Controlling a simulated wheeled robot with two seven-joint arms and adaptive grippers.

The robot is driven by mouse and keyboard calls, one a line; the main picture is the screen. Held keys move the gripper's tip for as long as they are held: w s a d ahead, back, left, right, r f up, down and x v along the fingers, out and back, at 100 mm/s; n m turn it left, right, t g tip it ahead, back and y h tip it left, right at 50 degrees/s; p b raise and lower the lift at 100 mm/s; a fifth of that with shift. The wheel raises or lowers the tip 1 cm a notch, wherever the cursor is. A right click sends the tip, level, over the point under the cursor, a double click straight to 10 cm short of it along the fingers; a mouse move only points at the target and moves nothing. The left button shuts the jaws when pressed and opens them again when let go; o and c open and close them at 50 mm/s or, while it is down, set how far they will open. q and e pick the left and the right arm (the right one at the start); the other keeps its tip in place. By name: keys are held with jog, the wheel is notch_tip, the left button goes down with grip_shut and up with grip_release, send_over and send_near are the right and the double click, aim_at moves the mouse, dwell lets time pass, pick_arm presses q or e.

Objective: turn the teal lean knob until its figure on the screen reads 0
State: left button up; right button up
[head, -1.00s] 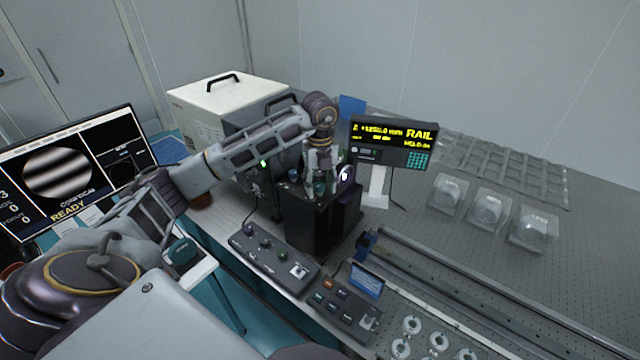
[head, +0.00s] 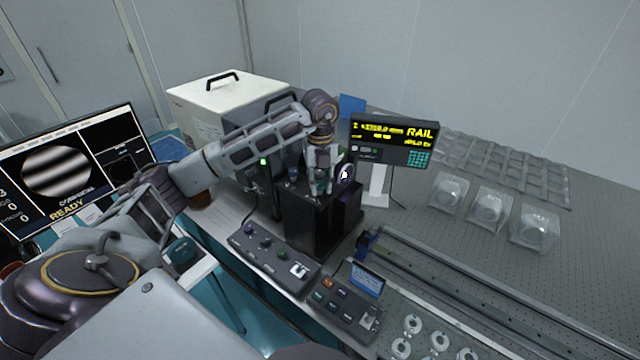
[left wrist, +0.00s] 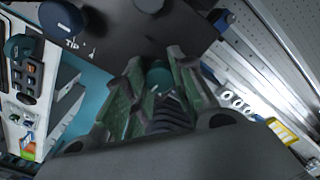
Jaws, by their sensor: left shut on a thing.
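My left gripper (head: 320,190) points down over the top of a black instrument block (head: 306,225). It is shut on the teal knob (left wrist: 159,74), which shows between the two fingertips in the left wrist view (left wrist: 157,88). In the head view the fingers mostly hide the knob. The screen (head: 70,170) at the left shows tilted light and dark stripes in a round window and the word READY. Its figures at the left edge are partly cut off; a 3 and two 0s show, and I cannot tell which is the lean figure. My right gripper is not in view.
A dark blue knob (left wrist: 62,17) stands beside the TIP label on the block. The yellow-lettered RAIL display (head: 394,142) stands behind it. Control boxes (head: 274,254) sit in front. Long rails (head: 470,285) and clear domed cases (head: 487,209) lie to the right.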

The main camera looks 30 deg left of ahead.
pick_arm(q)
jog(key=m+b, duration=0.3)
jog(key=m, duration=0.2)
jog(key=shift+m, duration=0.4)
jog(key=m+b, duration=0.2)
jog(key=m, duration=0.1)
jog(key=shift+m, duration=0.4)
jog(key=m+b, duration=0.1)
jog(key=m, duration=0.2)
jog(key=m+b, duration=0.2)
jog(key=m, duration=0.4)
jog(key=shift+a, duration=0.1)
jog(key=m+b, duration=0.1)
jog(key=m, duration=0.5)
jog(key=shift+m, duration=0.3)
jog(key=shift+r+m, duration=0.1)
jog(key=shift+m, duration=0.2)
